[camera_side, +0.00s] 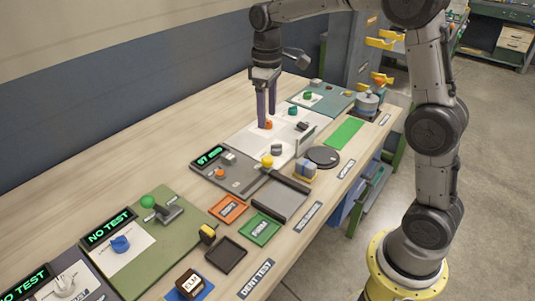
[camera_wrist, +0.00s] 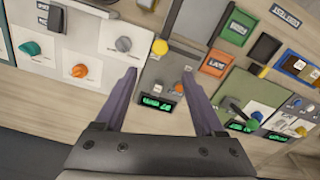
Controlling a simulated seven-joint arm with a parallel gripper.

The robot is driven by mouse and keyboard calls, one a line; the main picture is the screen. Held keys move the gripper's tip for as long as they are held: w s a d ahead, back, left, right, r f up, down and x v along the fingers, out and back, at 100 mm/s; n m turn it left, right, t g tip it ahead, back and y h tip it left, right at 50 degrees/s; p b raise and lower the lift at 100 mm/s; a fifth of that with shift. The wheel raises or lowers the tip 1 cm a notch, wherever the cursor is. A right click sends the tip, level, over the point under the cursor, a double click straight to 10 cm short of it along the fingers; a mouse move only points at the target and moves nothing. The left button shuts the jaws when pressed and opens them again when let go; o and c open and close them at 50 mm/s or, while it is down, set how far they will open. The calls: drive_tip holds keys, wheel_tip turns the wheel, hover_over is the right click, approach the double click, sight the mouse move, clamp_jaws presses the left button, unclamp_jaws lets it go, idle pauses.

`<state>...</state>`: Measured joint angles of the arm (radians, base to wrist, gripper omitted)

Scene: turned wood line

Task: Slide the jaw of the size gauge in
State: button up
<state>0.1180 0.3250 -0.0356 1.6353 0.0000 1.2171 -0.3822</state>
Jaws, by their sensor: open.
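The size gauge looks to be the grey plate (camera_side: 245,181) with a green-lit display (camera_side: 209,156) in the side view. I cannot tell which part is the jaw. In the wrist view the display (camera_wrist: 157,104), grey block (camera_wrist: 154,87), orange knob (camera_wrist: 178,88) and yellow knob (camera_wrist: 160,47) show between or beyond my fingers. My gripper (camera_side: 267,120) is open and empty, fingers down, over or beside the white panel near its orange knob.
The white panel (camera_side: 246,134) with several knobs and a low upright edge adjoins the gauge. A dark round disc (camera_side: 323,156), an orange tray (camera_side: 228,208), a green tray (camera_side: 259,229) and a dark tray (camera_side: 227,254) lie nearby. The bench's back strip (camera_side: 150,148) is clear.

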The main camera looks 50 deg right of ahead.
sight(267, 158)
wheel_tip(267, 158, down, 14)
drive_tip(key=shift+r, duration=0.25)
idle(0.3)
clamp_jaws()
drive_tip(key=shift+r, duration=0.1)
idle(1.2)
